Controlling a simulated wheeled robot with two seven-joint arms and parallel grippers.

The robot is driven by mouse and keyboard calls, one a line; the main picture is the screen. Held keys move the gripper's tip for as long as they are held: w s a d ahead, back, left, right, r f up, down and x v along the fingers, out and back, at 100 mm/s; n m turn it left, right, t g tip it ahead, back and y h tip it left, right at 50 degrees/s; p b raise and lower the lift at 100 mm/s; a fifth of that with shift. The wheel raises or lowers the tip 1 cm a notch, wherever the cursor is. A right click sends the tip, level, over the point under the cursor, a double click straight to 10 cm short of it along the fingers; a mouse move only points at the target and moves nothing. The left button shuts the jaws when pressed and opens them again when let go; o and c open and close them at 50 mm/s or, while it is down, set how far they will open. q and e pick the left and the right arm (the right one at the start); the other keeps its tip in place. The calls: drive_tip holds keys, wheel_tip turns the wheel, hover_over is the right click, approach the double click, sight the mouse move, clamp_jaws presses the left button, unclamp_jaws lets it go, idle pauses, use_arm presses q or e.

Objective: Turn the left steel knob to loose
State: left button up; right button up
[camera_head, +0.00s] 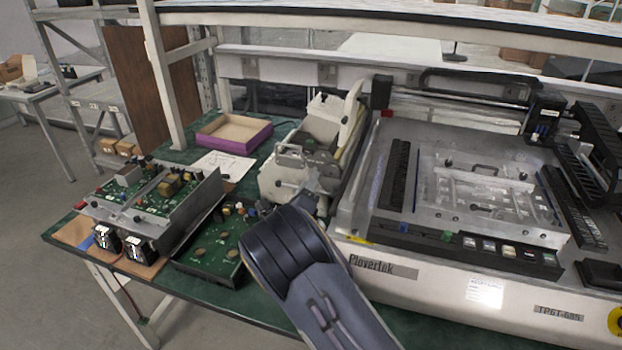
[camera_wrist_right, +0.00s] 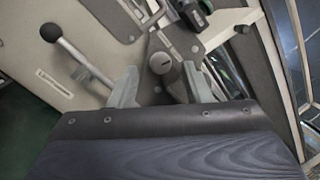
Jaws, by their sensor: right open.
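My right arm reaches in from the bottom of the head view, and its gripper (camera_head: 303,198) is at the front of a beige bench device (camera_head: 285,178). In the right wrist view my right gripper (camera_wrist_right: 160,82) is open, with one finger on each side of a round grey steel knob (camera_wrist_right: 160,63). The knob lies between or just beyond the fingertips; I cannot tell whether they touch it. In the head view the knob is not clear, partly hidden by my arm. My left gripper is not in view.
A lever with a black ball end (camera_wrist_right: 50,33) is left of the gripper in the wrist view. In the head view, a large machine (camera_head: 365,240) stands close on the right. Circuit boards (camera_head: 215,250) lie to the left, and a purple-sided box (camera_head: 233,146) sits behind.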

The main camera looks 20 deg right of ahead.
drive_tip(key=shift+x, duration=0.85)
clamp_jaws()
drive_tip(key=shift+s+d+r+n+t+y+p, duration=0.15)
drive_tip(key=shift+n+y+p, duration=0.3)
drive_tip(key=shift+n+p, duration=0.95)
drive_tip(key=shift+w+a+f+n+t+y+p, duration=0.1)
drive_tip(key=shift+n+y+p, duration=0.3)
drive_tip(key=shift+n+p, duration=0.9)
drive_tip(key=shift+s+d+r+n+t+y+p, duration=0.15)
drive_tip(key=shift+n+y+p, duration=0.3)
drive_tip(key=shift+n+p, duration=0.95)
drive_tip(key=shift+w+a, duration=0.1)
unclamp_jaws()
drive_tip(key=shift+f, duration=0.1)
